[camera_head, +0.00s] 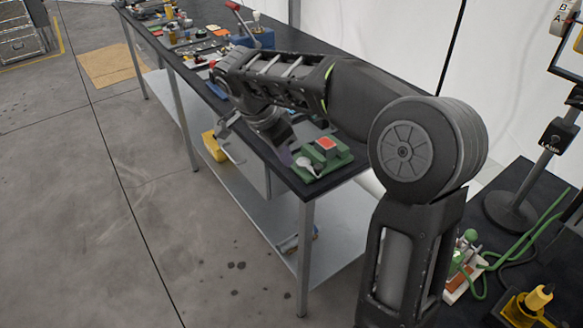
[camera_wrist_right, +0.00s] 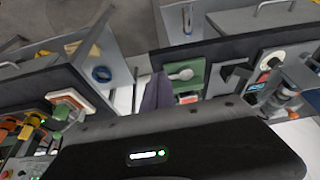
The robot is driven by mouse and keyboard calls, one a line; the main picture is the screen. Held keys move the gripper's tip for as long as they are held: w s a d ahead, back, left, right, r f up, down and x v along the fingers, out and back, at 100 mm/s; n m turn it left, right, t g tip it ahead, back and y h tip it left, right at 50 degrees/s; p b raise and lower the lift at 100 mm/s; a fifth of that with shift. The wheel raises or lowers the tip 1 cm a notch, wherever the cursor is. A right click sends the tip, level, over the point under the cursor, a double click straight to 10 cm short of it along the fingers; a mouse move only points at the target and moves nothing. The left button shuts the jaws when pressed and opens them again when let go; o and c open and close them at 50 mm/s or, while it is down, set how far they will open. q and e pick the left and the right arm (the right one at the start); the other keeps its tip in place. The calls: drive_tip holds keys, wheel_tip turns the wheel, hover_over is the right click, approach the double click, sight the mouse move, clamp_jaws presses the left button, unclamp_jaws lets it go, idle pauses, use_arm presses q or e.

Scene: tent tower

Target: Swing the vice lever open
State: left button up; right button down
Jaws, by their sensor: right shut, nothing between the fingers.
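A lever with a red handle (camera_head: 232,6) rises at a slant from a blue vice-like block (camera_head: 264,40) on the dark bench, beyond my right arm. My right arm reaches across the bench from the right, and its links hide part of the bench top. My right gripper (camera_head: 226,127) is low at the bench's front edge, apart from the lever; it is shut and empty. The right wrist view shows neither the lever nor the fingertips clearly. My left gripper is in neither view.
A green board (camera_head: 323,160) with a red block and a white round-ended piece lies at the bench's near end; it also shows in the right wrist view (camera_wrist_right: 196,88). Purple cloth (camera_wrist_right: 157,93) hangs beside it. Small items crowd the far bench.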

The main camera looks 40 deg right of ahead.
drive_tip(key=shift+p+v, duration=0.8)
drive_tip(key=shift+v, duration=0.5)
drive_tip(key=shift+d, duration=0.1)
drive_tip(key=w+a+f+n+t+y, duration=0.35)
drive_tip(key=w+a+f+n, duration=0.25)
drive_tip(key=w+a+n, duration=0.25)
drive_tip(key=s+a+f+n+t+y, duration=0.15)
drive_tip(key=a+f+n+y, duration=0.4)
drive_tip(key=a+f, duration=0.9)
drive_tip(key=s+a+f+n+g, duration=0.1)
drive_tip(key=s+a+f+g, duration=0.1)
drive_tip(key=s+f, duration=0.9)
drive_tip(key=s+a+f+n+g, duration=0.1)
drive_tip(key=s+a+f+g, duration=0.1)
drive_tip(key=s+f, duration=0.8)
drive_tip(key=s+a, duration=0.1)
drive_tip(key=s, duration=0.5)
drive_tip(key=shift+s+f, duration=0.2)
drive_tip(key=shift+f, duration=0.2)
